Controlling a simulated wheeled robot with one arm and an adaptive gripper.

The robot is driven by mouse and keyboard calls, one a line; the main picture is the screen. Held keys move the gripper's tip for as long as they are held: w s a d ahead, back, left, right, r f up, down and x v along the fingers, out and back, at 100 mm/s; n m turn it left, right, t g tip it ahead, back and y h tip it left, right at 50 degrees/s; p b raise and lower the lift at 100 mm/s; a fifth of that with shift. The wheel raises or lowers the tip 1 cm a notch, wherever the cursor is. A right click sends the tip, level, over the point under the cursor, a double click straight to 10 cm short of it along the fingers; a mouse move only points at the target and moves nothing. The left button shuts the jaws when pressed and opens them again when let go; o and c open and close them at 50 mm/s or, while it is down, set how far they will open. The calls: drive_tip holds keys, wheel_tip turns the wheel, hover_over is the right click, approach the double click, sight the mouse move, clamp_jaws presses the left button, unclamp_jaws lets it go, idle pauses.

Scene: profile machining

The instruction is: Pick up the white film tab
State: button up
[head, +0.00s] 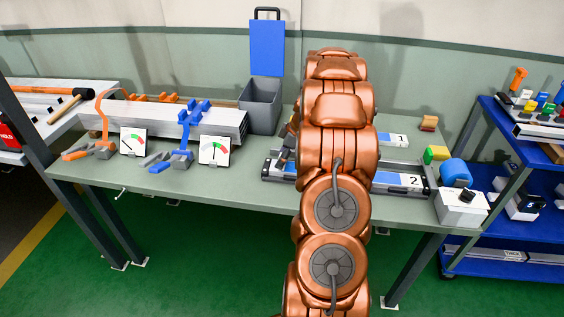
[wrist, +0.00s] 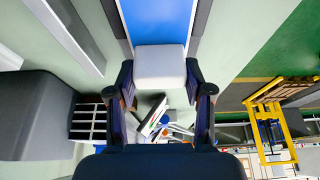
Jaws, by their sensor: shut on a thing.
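The white film tab (wrist: 160,66) shows in the wrist view at the end of a blue film strip (wrist: 158,20). My gripper (wrist: 160,84) has one dark finger on each side of the tab and is shut on it. The blue strip runs away from the tab along a grey profile and appears to lie on it. In the head view my copper arm hides the tab and most of the gripper. A dark part of the gripper shows left of the arm, over the profile marked 2 (head: 398,180).
A second profile marked 1 (head: 393,139) lies behind on the green table (head: 240,185). A blue roll (head: 456,172) and white box (head: 461,207) stand right, near a blue shelf (head: 500,125).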

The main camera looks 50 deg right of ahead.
drive_tip(key=shift+r+b, duration=0.7)
drive_tip(key=shift+r, duration=0.6)
drive_tip(key=shift+s+a+r, duration=0.1)
drive_tip(key=shift+s+r, duration=0.35)
drive_tip(key=s+r+b, duration=0.2)
drive_tip(key=s+r, duration=0.1)
drive_tip(key=s, duration=0.6)
drive_tip(key=s+r+b, duration=0.3)
drive_tip(key=s, duration=0.5)
drive_tip(key=shift+s+a, duration=0.35)
drive_tip(key=shift+s, duration=0.05)
drive_tip(key=shift+r, duration=0.15)
drive_tip(key=shift+s+d+r+b, duration=0.15)
drive_tip(key=shift+s+d+r, duration=0.2)
drive_tip(key=shift+s+r, duration=0.25)
drive_tip(key=shift+s+d+r+b, duration=0.2)
drive_tip(key=shift+s+d+r, duration=0.15)
drive_tip(key=shift+r, duration=0.45)
drive_tip(key=shift+s+d+r+b, duration=0.15)
drive_tip(key=shift+s+d+r, duration=0.15)
drive_tip(key=shift+s+r, duration=0.3)
drive_tip(key=shift+r, duration=0.2)
